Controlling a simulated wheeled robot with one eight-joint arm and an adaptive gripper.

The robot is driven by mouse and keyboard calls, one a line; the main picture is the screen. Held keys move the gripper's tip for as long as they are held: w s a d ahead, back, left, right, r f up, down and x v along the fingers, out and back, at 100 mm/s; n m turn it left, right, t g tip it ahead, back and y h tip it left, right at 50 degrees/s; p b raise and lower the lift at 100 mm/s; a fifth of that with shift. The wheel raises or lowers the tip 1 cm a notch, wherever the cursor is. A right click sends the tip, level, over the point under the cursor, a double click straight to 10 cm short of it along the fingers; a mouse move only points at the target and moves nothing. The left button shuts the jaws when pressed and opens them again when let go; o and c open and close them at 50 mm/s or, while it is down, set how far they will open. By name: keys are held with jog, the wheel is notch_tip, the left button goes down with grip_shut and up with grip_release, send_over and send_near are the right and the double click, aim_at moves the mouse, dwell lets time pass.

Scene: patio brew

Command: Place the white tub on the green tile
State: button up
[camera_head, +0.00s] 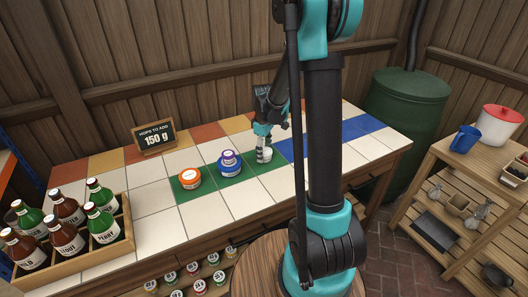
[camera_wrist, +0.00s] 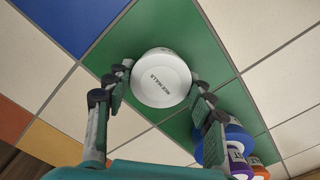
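My gripper (camera_wrist: 160,84) has one finger on each side of the tub, spread, with a thin gap near each fingertip. Firm contact with the tub does not show. Whether the tub's underside rests fully on the tile is hidden.
A blue tub (camera_head: 230,169) with a purple tub (camera_head: 229,156) on top stands left of the gripper. An orange tub (camera_head: 189,179) is farther left. A bottle crate (camera_head: 75,262) fills the front left. Blue tiles (camera_head: 296,148) to the right are clear.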

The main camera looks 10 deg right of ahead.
jog(key=o, duration=0.4)
notch_tip(320, 180, up, 12)
jog(key=s+d+f+m+t, duration=0.1)
jog(key=s+f+m, duration=0.2)
jog(key=s, duration=0.4)
jog(key=s+d+f+m+t, duration=0.1)
jog(key=s+d+f+m, duration=0.1)
jog(key=s, duration=0.5)
jog(key=s+d+f+m+t, duration=0.1)
jog(key=s+f+m+t, duration=0.1)
jog(key=s+m, duration=0.4)
jog(key=shift+s+d+f, duration=0.15)
jog(key=shift+s+f, duration=0.75)
jog(key=shift+s, duration=0.2)
